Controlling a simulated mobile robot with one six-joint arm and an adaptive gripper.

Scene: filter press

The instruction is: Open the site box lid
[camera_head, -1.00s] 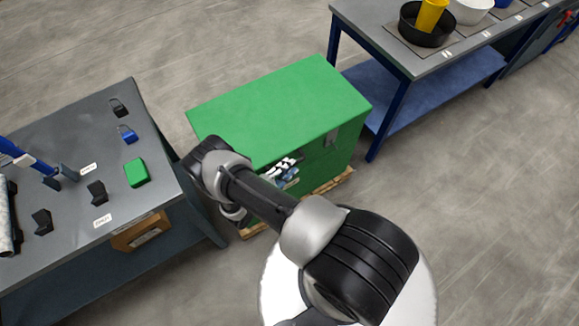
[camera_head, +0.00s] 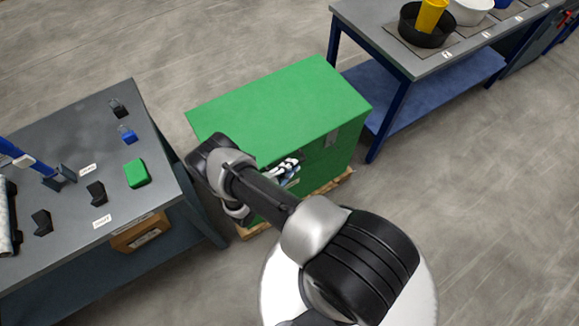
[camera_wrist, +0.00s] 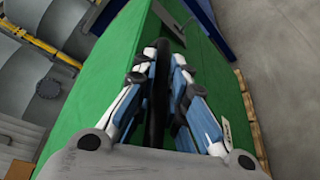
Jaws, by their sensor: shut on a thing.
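The green site box (camera_head: 325,160) stands in the middle of the head view, and its flat green lid (camera_head: 285,95) lies over the top. I cannot see a clear gap under the lid. My gripper (camera_head: 287,168) is at the box's front face, just below the lid's front edge. In the wrist view my gripper (camera_wrist: 160,85) has its blue-and-white fingers shut on a dark upright bar (camera_wrist: 158,100), which looks like a handle. The green box surface (camera_wrist: 105,75) lies behind it. My arm hides part of the box's front and left corner.
A grey table (camera_head: 70,150) with small black, blue and green items stands close at the left. A blue-legged bench (camera_head: 440,65) with bowls is at the back right. The box rests on a wooden pallet (camera_head: 335,183). Floor at the right is clear.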

